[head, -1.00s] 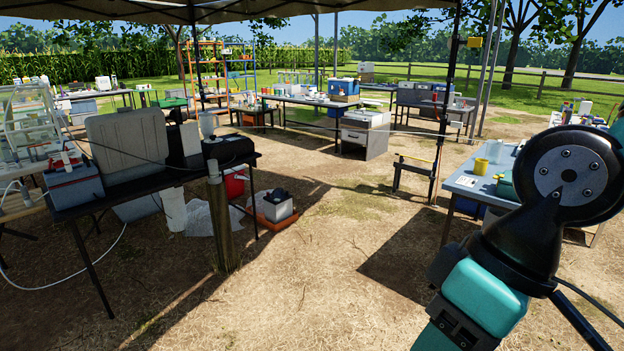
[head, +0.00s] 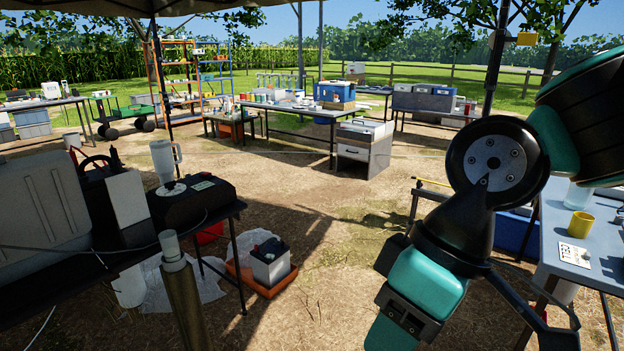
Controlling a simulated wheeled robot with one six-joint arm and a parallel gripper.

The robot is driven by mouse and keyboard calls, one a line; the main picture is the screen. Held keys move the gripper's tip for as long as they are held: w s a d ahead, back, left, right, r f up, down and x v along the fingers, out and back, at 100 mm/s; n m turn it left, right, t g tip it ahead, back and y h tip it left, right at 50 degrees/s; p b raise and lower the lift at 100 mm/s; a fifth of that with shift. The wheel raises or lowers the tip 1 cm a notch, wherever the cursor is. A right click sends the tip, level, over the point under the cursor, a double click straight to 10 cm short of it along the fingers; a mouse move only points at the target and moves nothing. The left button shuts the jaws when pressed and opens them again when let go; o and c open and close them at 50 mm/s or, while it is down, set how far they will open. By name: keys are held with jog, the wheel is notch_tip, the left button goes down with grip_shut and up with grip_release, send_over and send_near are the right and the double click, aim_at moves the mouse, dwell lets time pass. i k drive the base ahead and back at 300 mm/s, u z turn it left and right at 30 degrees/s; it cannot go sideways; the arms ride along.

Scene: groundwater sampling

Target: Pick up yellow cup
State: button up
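A yellow cup (head: 579,225) stands upright on the grey table (head: 556,258) at the right edge of the head view. A white label card (head: 574,255) lies in front of it, toward the table's near edge. My arm's black and teal links fill the right part of the view, to the left of the cup. My gripper is outside the picture, so its fingers and what they may hold are hidden.
A dark table (head: 227,211) with a black case (head: 190,198) stands at the left. An orange tray (head: 262,282) holding a grey box sits on the ground. The dirt floor ahead is open.

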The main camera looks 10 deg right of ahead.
aim_at(581, 224)
jog(key=z, duration=0.3)
jog(key=i, duration=1.3)
jog(key=z, duration=1.7)
jog(key=i, duration=1.25)
jog(key=z, duration=0.85)
